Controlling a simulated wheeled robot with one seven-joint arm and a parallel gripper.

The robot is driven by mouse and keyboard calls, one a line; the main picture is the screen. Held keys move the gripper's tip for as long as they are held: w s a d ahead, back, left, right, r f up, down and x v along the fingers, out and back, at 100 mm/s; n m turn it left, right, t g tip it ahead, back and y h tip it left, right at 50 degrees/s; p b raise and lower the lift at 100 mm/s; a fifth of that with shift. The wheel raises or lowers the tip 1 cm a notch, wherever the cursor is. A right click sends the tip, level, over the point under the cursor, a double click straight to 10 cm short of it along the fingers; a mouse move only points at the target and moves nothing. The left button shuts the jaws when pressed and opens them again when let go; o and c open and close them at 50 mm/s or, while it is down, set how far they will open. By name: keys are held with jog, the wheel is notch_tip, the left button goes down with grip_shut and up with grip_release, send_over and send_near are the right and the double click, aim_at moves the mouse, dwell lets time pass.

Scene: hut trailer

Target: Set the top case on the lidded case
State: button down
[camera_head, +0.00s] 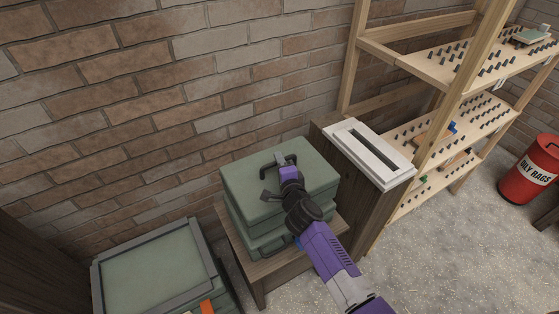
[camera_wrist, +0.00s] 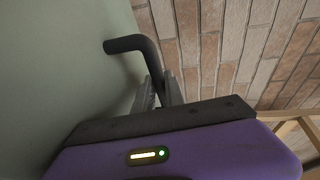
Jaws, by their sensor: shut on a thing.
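The top case (camera_head: 262,190) is a grey-green box with a dark handle on its upper face. It sits over another green case (camera_head: 265,240) on a wooden stand; I cannot tell whether there is a gap between them. My gripper (camera_head: 282,172) is shut on the top case's handle, and my purple arm comes in from the lower right. In the wrist view the dark bent handle (camera_wrist: 133,44) runs between my fingers, beside the green case face (camera_wrist: 60,70). A green case with a grey-framed lid (camera_head: 150,275), seemingly the lidded case, stands at lower left, its lower part cut off.
The wooden stand (camera_head: 255,278) is close to the brick wall (camera_head: 150,90). A dark wooden post with a white slotted top (camera_head: 370,152) stands just right of the cases. Pegged wooden shelves (camera_head: 430,130) and a red can (camera_head: 530,170) are farther right. An orange item (camera_head: 207,307) shows by the framed case.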

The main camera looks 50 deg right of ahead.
notch_tip(320, 180, down, 3)
jog(key=b, duration=0.2)
jog(key=shift+w+f+b, duration=0.1)
jog(key=shift+f+b, duration=0.1)
jog(key=shift+b, duration=0.15)
jog(key=shift+r, duration=0.1)
jog(key=c, duration=1.8)
grip_release()
jog(key=shift+f, duration=0.35)
jog(key=o, duration=0.4)
jog(key=shift+r, duration=0.1)
